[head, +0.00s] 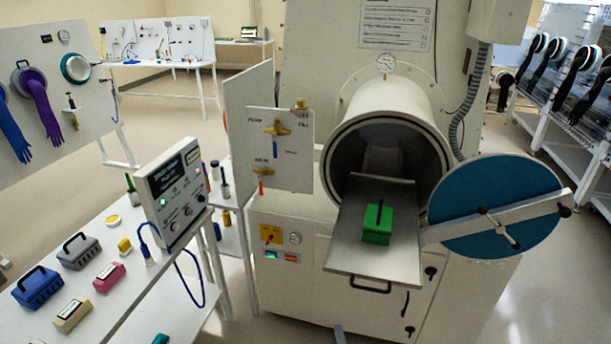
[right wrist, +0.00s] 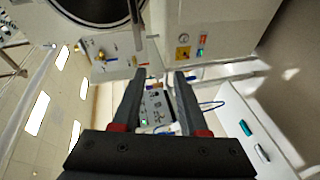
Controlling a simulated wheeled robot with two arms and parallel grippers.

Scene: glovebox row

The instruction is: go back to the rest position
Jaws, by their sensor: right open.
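My right gripper (right wrist: 162,74) shows in the right wrist view with its two dark fingers apart and nothing between them. Past the fingertips, some way off, is the control box on the white table. In the head view neither gripper shows clearly; only a small grey piece shows at the bottom edge, and I cannot tell what it is. My left gripper is not in view. A green case with a black handle (head: 377,224) sits on the slide-out metal tray (head: 350,258) in front of the open round chamber (head: 388,140).
The blue round door (head: 480,205) stands swung open to the right. A valve panel (head: 280,165) stands left of the chamber.

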